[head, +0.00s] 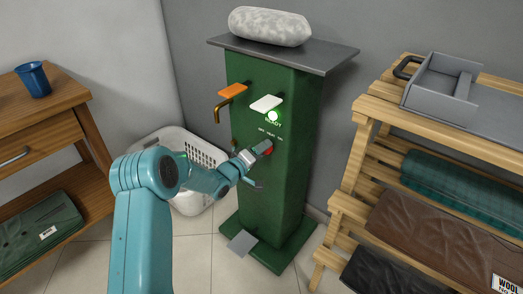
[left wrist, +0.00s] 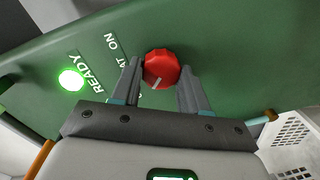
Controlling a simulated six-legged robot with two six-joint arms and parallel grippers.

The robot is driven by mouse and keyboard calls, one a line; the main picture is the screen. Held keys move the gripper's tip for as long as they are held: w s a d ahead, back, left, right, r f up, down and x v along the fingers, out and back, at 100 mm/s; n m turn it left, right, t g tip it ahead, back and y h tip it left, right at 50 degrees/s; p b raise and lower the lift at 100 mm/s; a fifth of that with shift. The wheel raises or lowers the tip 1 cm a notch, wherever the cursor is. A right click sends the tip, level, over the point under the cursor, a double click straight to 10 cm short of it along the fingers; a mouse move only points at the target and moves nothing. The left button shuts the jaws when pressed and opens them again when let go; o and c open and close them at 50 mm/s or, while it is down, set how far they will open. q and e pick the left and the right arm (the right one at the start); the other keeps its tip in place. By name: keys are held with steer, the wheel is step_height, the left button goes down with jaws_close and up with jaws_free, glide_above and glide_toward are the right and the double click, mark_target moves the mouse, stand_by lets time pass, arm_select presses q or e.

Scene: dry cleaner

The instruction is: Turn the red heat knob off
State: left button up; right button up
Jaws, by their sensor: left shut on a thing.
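The red heat knob (head: 266,151) is on the front of the green machine (head: 277,200), below the lit green READY lamp (head: 272,116). In the left wrist view the red knob (left wrist: 161,68) sits between the two fingers of my left gripper (left wrist: 160,88), with a pale pointer mark on its lower part. My left gripper (head: 254,160) is at the knob in the head view and hides part of it. It is shut on the knob. The labels around the knob are partly covered in the left wrist view; "ON" and "READY" show. My right gripper is in neither view.
An orange lever (head: 232,90) and a white lever (head: 266,103) stick out above the knob, with a brass spout (head: 221,111) beside them. A white basket (head: 204,150) stands left of the machine. A wooden rack (head: 349,160) with folded cloths stands to the right.

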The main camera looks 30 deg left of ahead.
arm_select(q)
steer(key=o, duration=1)
steer(key=shift+o, duration=0.2)
steer(key=s+a+p, duration=0.1)
steer(key=s+p, duration=0.1)
steer(key=s, duration=1.4)
steer(key=shift+s+a+r, duration=0.15)
steer(key=shift+r, duration=0.3)
